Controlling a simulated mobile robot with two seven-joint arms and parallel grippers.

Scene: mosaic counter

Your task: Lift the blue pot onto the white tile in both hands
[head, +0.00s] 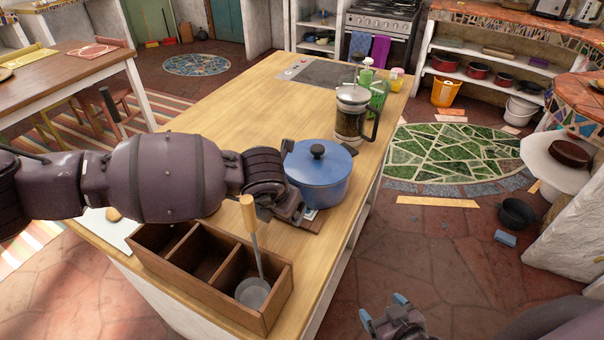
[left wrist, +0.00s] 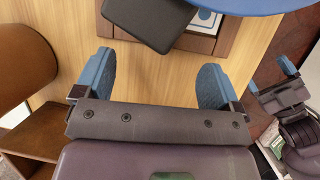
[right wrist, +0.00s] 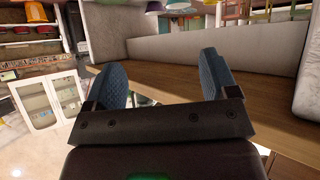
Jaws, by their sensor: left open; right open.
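The blue pot (head: 322,180), lidded with a dark knob, stands upright near the counter's right edge. Its blue rim (left wrist: 240,4) and a dark handle (left wrist: 150,18) show at the top of the left wrist view. The white tile (head: 311,213) with blue marks, in a brown wooden frame, shows partly beside the pot's base; it also shows in the left wrist view (left wrist: 205,20). Whether the pot rests on it is unclear. My left gripper (left wrist: 155,68) is open and empty, just short of the handle. My right gripper (head: 383,308) is open and empty, off the counter's right side.
A wooden divided box (head: 205,262) with a ladle-like utensil (head: 253,290) stands at the counter's near end, close to my left arm. A French press (head: 350,118) and a green bottle (head: 366,76) stand behind the pot. The counter's middle left is clear.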

